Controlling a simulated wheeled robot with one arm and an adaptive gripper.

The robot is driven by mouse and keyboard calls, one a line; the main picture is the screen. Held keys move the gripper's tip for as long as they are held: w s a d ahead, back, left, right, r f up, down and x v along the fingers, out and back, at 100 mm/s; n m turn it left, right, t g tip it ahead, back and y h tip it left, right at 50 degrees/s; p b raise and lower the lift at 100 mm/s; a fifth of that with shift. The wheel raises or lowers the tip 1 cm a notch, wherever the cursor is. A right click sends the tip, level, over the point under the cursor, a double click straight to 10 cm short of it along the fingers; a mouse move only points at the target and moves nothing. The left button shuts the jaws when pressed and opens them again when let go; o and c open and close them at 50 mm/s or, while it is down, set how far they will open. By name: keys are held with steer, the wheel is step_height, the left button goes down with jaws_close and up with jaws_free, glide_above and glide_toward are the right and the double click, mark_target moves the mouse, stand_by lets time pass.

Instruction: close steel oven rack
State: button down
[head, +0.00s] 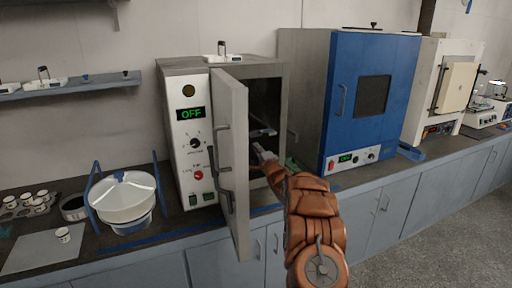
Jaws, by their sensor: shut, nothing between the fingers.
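A steel oven (180,120) stands on the counter, with its door (232,165) swung open toward me. Its display reads OFF. Inside the dark chamber a light metal rack (262,132) shows at mid height. My orange-brown arm reaches up from the lower right, and my gripper (262,150) is at the chamber's opening, just below and in front of the rack. The gripper looks shut and empty. I cannot tell whether its tip touches the rack. The lower right of the chamber is hidden behind my arm.
A blue oven (350,110) stands to the right and a cream furnace (425,95) beyond it. A white sieve bowl (125,195) in a blue-handled frame and several small cups (62,234) are on the left. The open door juts past the counter edge.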

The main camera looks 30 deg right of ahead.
steer(key=b+v, duration=0.2)
steer(key=v, duration=0.6)
steer(key=shift+s+b, duration=0.25)
steer(key=shift+b, duration=0.1)
